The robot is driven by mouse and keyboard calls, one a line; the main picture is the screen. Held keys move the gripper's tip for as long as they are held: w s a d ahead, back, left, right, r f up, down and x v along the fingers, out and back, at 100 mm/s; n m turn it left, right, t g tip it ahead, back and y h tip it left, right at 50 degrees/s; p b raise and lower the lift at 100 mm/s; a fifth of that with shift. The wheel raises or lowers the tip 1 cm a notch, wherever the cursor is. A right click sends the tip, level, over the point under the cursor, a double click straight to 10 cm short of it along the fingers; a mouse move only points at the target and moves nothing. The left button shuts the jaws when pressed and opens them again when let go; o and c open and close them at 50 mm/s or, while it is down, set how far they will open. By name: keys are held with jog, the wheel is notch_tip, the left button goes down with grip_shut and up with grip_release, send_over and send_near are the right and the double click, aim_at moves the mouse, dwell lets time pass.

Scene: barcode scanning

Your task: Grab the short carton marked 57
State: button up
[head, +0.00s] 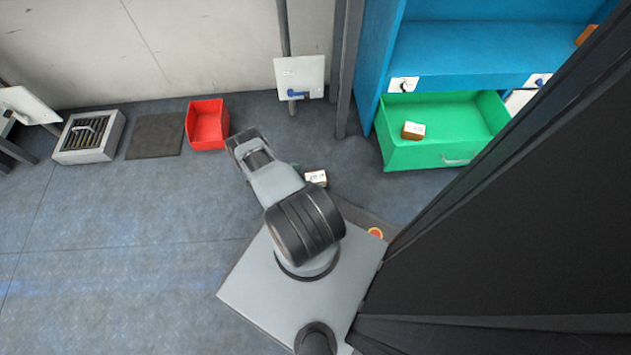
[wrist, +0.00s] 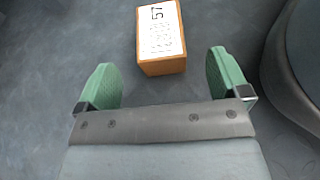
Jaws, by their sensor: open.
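The short carton marked 57 (wrist: 162,66) is a small brown box with a white label on top, lying on the floor in the wrist view. Its label reads 57 with a barcode-like block. My gripper (wrist: 163,80) is open, with one green finger on each side of the picture. The carton is ahead of the fingertips, roughly centred between them, and nothing is held. In the head view the carton (head: 316,178) lies on the floor just right of my arm, partly hidden by it.
A green drawer (head: 462,153) holding another labelled carton (head: 413,131) sticks out of the blue cabinet (head: 470,50). A red bin (head: 207,125), a dark mat (head: 155,136) and a grey crate (head: 89,137) stand along the wall. The floor at left is clear.

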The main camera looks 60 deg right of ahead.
aim_at(313, 178)
jog(key=shift+b+x, duration=0.9)
jog(key=shift+x, duration=2.55)
jog(key=shift+f, duration=0.1)
jog(key=c, duration=1.2)
